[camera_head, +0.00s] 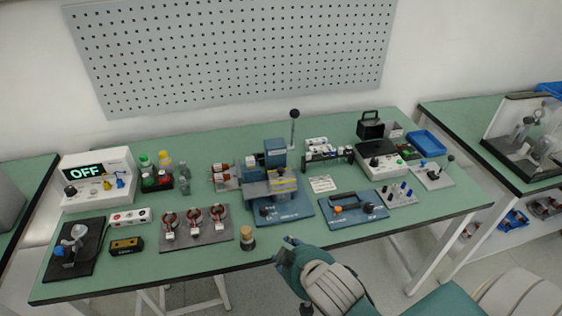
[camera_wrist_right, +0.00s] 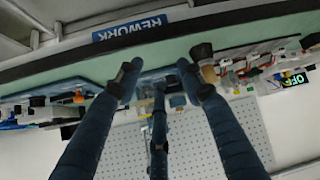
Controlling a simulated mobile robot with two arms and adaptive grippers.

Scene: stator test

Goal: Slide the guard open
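A blue bench machine (camera_head: 286,207) stands at the middle of the table. It has a grey and yellow-marked plate (camera_head: 283,183) at its front, which looks like the guard; how far it is open I cannot tell. My right gripper (camera_head: 287,252) is in front of the table's front edge, below and apart from the machine. My left gripper is not in view.
A wooden-looking cylinder (camera_head: 247,238) stands near the front edge, left of my right gripper. A tray with red coils (camera_head: 194,234) lies left of the machine. A blue plate with a handle (camera_head: 352,210) lies to its right. A lever with a black knob (camera_head: 294,115) rises behind.

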